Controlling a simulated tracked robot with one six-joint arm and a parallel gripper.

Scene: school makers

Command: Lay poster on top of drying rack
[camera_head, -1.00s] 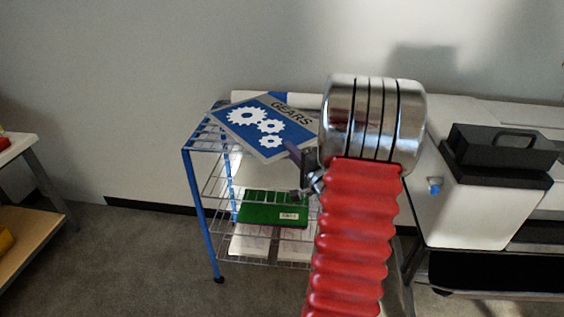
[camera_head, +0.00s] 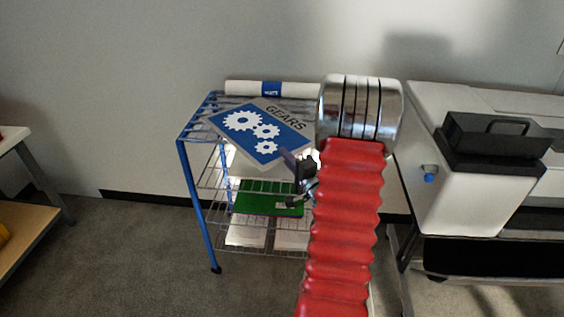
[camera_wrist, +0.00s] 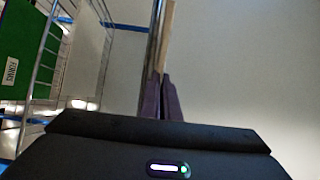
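The poster (camera_head: 252,140) is a blue sheet with white gears, a grey border and the word GEARS. It appears above the top shelf of the drying rack (camera_head: 184,150), a wire rack with a blue frame. I cannot tell whether it touches the shelf. My gripper (camera_head: 290,158) is shut on the poster's near right edge. In the wrist view the poster (camera_wrist: 163,45) shows edge-on, pinched between my two fingertips (camera_wrist: 161,85). My red arm and metal wrist hide the rack's right side.
A white roll with a blue band (camera_head: 271,89) lies along the back of the rack's top. A green package (camera_head: 262,202) and white papers (camera_head: 246,234) are on lower shelves. A white machine (camera_head: 470,185) stands close on the right. A wooden-shelved table (camera_head: 30,207) is at far left.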

